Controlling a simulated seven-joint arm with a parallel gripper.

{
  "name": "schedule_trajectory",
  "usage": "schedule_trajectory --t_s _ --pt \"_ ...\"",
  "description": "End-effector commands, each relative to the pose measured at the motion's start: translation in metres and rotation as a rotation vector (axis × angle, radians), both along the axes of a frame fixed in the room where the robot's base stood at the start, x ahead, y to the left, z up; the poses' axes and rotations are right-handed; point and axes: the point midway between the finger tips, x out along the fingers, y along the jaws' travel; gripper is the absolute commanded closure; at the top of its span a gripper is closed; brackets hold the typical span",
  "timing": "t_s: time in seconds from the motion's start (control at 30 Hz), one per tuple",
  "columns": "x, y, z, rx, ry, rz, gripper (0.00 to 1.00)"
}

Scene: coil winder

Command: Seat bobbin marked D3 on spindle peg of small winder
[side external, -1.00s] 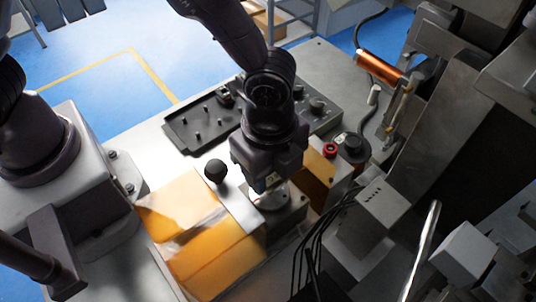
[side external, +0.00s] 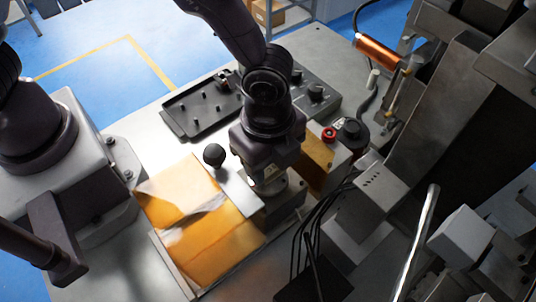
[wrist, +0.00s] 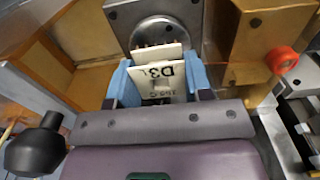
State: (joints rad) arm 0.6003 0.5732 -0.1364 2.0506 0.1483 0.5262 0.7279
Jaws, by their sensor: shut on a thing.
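My gripper (wrist: 158,85) is shut on a white bobbin (wrist: 165,76) between its blue fingertips in the wrist view. The bobbin bears the mark D3 and shows several brownish pins at its far edge. Just beyond it is the round metal disc (wrist: 166,27) of the small winder. In the side external view my gripper (side external: 268,184) points down at this disc (side external: 276,191), and the bobbin is hardly visible there. The spindle peg is hidden in both views. I cannot tell whether the bobbin touches the winder.
A black ball knob (side external: 214,155) stands left of my gripper, by amber guard panels (side external: 195,225). A dark tray with pegs (side external: 200,108) lies behind. A red button (side external: 329,134) and black cables (side external: 318,225) are to the right, beside large grey machinery.

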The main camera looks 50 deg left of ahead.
Motion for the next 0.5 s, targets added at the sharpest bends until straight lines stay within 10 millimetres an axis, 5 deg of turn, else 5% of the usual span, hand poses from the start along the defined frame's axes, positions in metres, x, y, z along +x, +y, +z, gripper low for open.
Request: schedule_trajectory --t_s 0.5 --pt "0.000 0.000 -0.016 0.001 0.000 0.000 0.76"
